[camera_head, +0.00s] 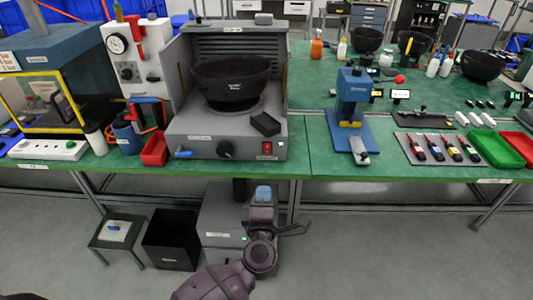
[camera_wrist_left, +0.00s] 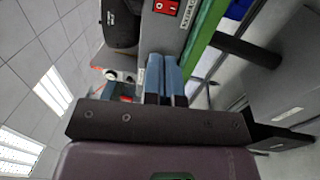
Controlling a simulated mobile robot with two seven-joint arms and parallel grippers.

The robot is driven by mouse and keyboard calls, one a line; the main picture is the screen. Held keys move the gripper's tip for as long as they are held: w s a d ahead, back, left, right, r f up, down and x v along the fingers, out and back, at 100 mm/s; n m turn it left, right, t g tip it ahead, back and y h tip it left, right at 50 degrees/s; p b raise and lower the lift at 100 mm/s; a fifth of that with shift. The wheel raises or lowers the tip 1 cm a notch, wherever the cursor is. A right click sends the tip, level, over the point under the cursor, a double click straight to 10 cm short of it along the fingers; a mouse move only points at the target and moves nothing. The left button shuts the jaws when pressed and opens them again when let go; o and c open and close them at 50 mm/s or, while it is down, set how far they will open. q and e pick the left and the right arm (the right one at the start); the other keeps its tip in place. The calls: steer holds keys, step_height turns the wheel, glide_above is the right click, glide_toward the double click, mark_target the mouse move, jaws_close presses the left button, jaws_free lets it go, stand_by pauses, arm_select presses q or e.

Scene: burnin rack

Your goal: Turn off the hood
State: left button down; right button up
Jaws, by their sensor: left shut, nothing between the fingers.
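The grey hood (camera_head: 186,130) stands on the green bench, with a louvered back and a large black bowl (camera_head: 231,82) inside. Its front panel has a black knob (camera_head: 225,149), a blue handle at the left and a red switch (camera_head: 267,148) at the right. The red switch also shows at the top of the left wrist view (camera_wrist_left: 167,7). My left gripper (camera_head: 263,194) is below the bench's front edge, under the switch and apart from it. Its blue fingers (camera_wrist_left: 164,75) are together and empty. My right gripper is not in view.
The bench front edge (camera_head: 240,170) lies between my left gripper and the panel. A small black tray (camera_head: 265,124) sits on the hood's right ledge. A red bin (camera_head: 154,149) is left of the hood, a blue press (camera_head: 351,95) right. A grey cabinet and black bin (camera_head: 171,241) stand below.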

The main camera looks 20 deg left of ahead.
mark_target(267, 146)
arm_select(q)
steer(key=b+x, duration=0.1)
steer(key=x, duration=1.1)
steer(key=shift+w, duration=0.2)
steer(key=shift+x, duration=0.8)
steer(key=shift+r, duration=0.1)
